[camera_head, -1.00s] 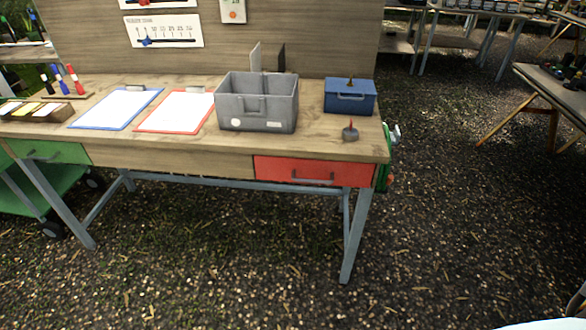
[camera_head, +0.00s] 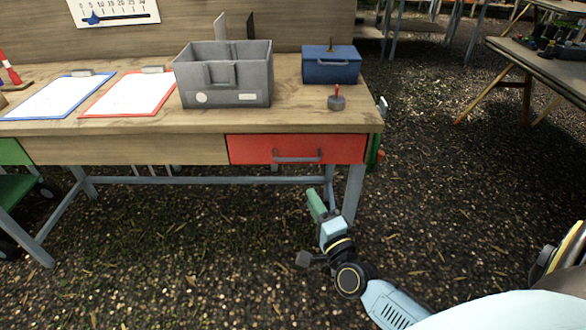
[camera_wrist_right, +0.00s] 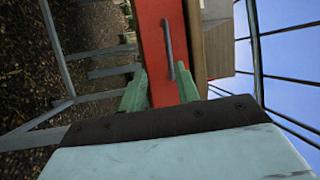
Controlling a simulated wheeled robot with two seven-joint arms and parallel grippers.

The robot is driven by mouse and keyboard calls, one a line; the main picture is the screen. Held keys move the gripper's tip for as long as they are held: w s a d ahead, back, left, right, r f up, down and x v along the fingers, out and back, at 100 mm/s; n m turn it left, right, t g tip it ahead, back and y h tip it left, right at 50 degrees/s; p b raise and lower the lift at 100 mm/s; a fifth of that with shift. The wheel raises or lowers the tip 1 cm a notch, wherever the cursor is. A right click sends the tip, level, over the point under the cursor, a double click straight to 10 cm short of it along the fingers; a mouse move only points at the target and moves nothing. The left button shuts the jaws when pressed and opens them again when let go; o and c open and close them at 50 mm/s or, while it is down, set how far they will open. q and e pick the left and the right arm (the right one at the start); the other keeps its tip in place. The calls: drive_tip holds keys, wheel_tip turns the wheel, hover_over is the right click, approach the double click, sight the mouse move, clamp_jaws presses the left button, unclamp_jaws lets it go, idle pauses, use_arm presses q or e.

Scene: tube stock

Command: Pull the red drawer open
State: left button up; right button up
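The red drawer (camera_head: 245,149) sits flush in the right front of the wooden workbench (camera_head: 120,150), shut, with a grey bar handle (camera_head: 298,159) across its face. My right gripper (camera_head: 318,206) is below and in front of the drawer, apart from it. In the right wrist view, its two green fingers (camera_wrist_right: 161,88) are spread open with nothing between them. The red drawer front (camera_wrist_right: 150,40) and its handle (camera_wrist_right: 169,42) lie ahead of the fingers, the handle near the line of the gap. My left gripper is not in view.
On the bench are a grey bin (camera_head: 222,98), a blue box (camera_head: 331,68), a small weight with a red tip (camera_head: 336,102) and two clipboards. A bench leg (camera_head: 353,192) stands right behind my right gripper. The gravel in front is clear.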

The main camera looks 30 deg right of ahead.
sight(293, 158)
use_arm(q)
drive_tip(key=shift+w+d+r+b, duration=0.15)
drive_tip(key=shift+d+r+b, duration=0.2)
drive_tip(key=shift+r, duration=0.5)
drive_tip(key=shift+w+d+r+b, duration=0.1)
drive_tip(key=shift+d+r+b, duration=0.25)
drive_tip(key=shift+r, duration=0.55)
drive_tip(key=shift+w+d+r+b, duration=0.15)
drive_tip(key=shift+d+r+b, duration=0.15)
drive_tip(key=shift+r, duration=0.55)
use_arm(e)
drive_tip(key=shift+m, duration=0.4)
drive_tip(key=shift+w+d+r, duration=0.35)
drive_tip(key=shift+w+r, duration=0.25)
drive_tip(key=shift+w, duration=1.6)
drive_tip(key=shift+w+d+r, duration=0.4)
drive_tip(key=shift+w+r, duration=0.15)
drive_tip(key=shift+w, duration=1.65)
drive_tip(key=shift+w+d+r, duration=0.35)
drive_tip(key=shift+w+r, duration=0.25)
drive_tip(key=shift+w, duration=1.6)
clamp_jaws()
